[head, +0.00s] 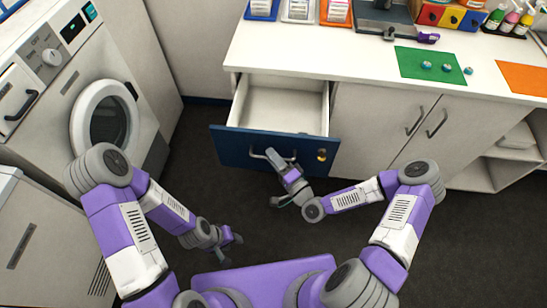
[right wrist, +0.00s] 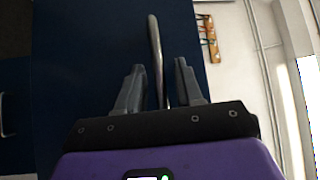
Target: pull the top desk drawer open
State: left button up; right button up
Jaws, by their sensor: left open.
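The top desk drawer (head: 275,108) is pulled out from under the white counter, with a pale, empty-looking interior. Its dark blue front (head: 232,141) carries a metal bar handle (head: 256,155) and a brass lock (head: 321,155). My right gripper (head: 281,160) is at this handle. In the right wrist view, the handle (right wrist: 155,45) lies between the two fingers of my right gripper (right wrist: 159,68), with a gap visible on each side, so it is open around the bar. My left gripper (head: 231,247) is open and empty, low over the dark floor, away from the drawer.
A cabinet with two doors (head: 390,125) and open shelves (head: 510,160) stand right of the drawer. A washing machine (head: 70,80) stands at the left. The counter (head: 350,70) holds a green mat (head: 430,65), bottles and boxes. The floor before the drawer is clear.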

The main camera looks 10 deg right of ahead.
jog(key=v, duration=0.7)
jog(key=shift+s+p, duration=0.3)
jog(key=shift+p, duration=0.05)
jog(key=shift+d, duration=0.1)
jog(key=s+a+f+n+g+h+p, duration=0.15)
jog(key=s+a+f+n+g, duration=0.3)
jog(key=f+g, duration=0.55)
jog(key=s+d+f+n+g+h, duration=0.1)
jog(key=s+g+h, duration=0.1)
jog(key=s+g, duration=0.1)
jog(key=s+d+f+n+g+h+p, duration=0.1)
jog(key=s+n+g+h, duration=0.1)
jog(key=s, duration=0.4)
jog(key=shift+d+f+g, duration=0.3)
jog(key=shift+d+g, duration=0.05)
jog(key=shift+g, duration=0.55)
